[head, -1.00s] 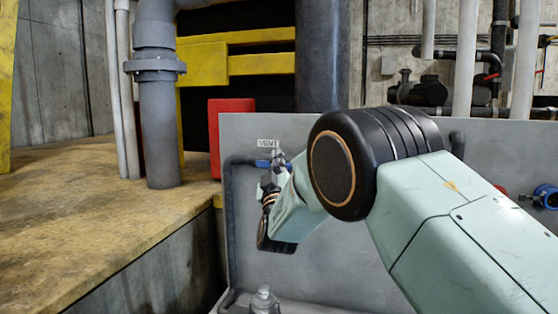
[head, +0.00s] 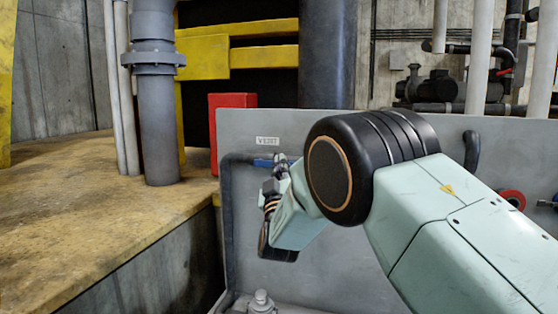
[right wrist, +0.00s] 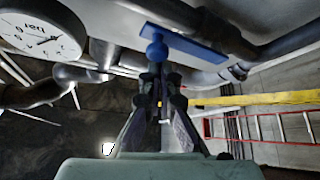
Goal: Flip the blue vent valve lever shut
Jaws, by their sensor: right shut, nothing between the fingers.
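The blue vent valve lever (head: 263,162) is on the grey panel, just below the VENT label (head: 267,141). It lies about level, along the dark pipe's run. In the right wrist view the lever (right wrist: 190,46) is a flat blue bar with a short blue post. My right gripper (head: 281,162) is shut and empty at the lever's right end, partly covering it. In the right wrist view its closed fingertips (right wrist: 159,72) are just below the blue post; whether they touch it I cannot tell. My left gripper is not in view.
A round dial gauge (right wrist: 40,32) is at the upper left of the right wrist view. A red wheel (head: 513,198) is at the panel's right. A red block (head: 228,125) stands behind the panel's left edge. A yellow-brown ledge (head: 90,220) lies to the left.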

